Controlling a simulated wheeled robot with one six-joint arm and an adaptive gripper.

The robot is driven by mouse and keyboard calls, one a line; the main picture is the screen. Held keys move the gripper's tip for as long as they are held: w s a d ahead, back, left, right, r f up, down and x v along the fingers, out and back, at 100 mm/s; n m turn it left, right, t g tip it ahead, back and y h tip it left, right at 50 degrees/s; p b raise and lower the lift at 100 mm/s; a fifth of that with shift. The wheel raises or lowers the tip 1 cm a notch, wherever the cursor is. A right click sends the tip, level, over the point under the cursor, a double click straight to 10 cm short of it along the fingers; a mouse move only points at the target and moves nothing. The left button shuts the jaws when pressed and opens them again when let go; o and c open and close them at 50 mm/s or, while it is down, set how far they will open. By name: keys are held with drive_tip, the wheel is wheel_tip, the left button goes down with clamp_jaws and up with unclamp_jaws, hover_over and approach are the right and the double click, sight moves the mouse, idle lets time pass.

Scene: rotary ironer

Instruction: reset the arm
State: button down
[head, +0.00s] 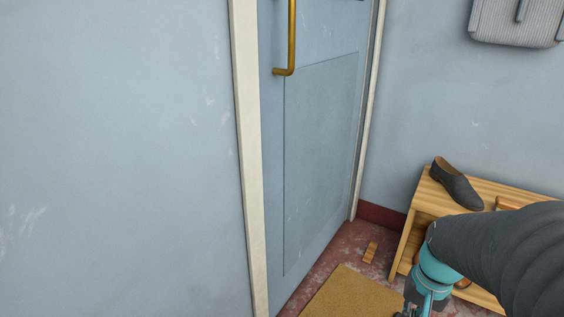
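My arm enters at the lower right of the head view, with a dark grey sleeve and a teal wrist part pointing down. My gripper (412,311) is at the bottom edge, mostly cut off by the frame. Its fingers are not clear enough to tell whether they are open or shut. No held object shows. The arm covers part of the wooden bench behind it.
A pale blue door (322,150) with a brass handle (291,40) stands in a white frame. A wooden bench (425,203) bears a dark shoe (456,187). A grey ribbed item (515,22) hangs upper right.

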drive_tip(key=s+a+r+n+t+p, duration=0.1)
drive_tip(key=a+r+n+t, duration=0.1)
drive_tip(key=a+r, duration=0.3)
drive_tip(key=s+a+r+n+t+p, duration=0.2)
drive_tip(key=a+r, duration=0.4)
drive_tip(key=r, duration=0.4)
drive_tip(key=shift+s+r+n+t+h, duration=0.25)
drive_tip(key=shift+n+t, duration=0.35)
drive_tip(key=shift+n, duration=0.3)
drive_tip(key=shift+a, duration=0.1)
